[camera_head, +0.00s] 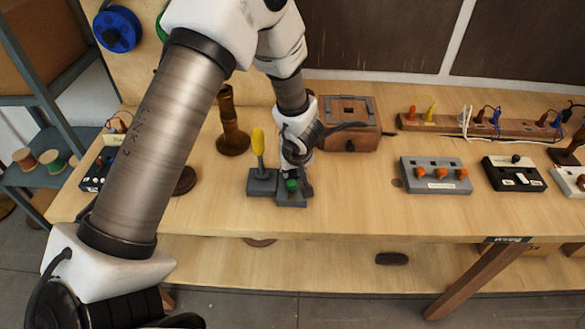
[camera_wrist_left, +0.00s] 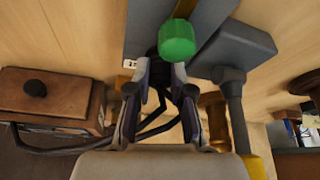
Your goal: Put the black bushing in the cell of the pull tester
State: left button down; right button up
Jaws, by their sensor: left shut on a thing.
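My left gripper (camera_head: 293,172) points down at a grey block with a green knob (camera_head: 292,186) near the table's front edge. The green knob (camera_wrist_left: 177,40) stands close in front of the fingertips in the left wrist view. The left gripper (camera_wrist_left: 163,78) is shut on a small dark thing, apparently the black bushing (camera_wrist_left: 165,62), mostly hidden by the fingers and knob. A grey block with a yellow-handled lever (camera_head: 259,150) stands just left of it. Which block is the pull tester, and its cell, I cannot make out. My right gripper is not in view.
A wooden box (camera_head: 357,142) with a dark frame on top stands behind and right of the gripper. A turned brown post (camera_head: 231,130) stands behind left. A grey box with orange knobs (camera_head: 436,182) and a black switch box (camera_head: 513,178) stand right. Bare table lies between.

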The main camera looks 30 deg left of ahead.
pick_arm(q)
jog(key=shift+f, duration=0.1)
jog(key=c, duration=1)
grip_release()
jog(key=shift+o, duration=0.2)
jog(key=v, duration=1.2)
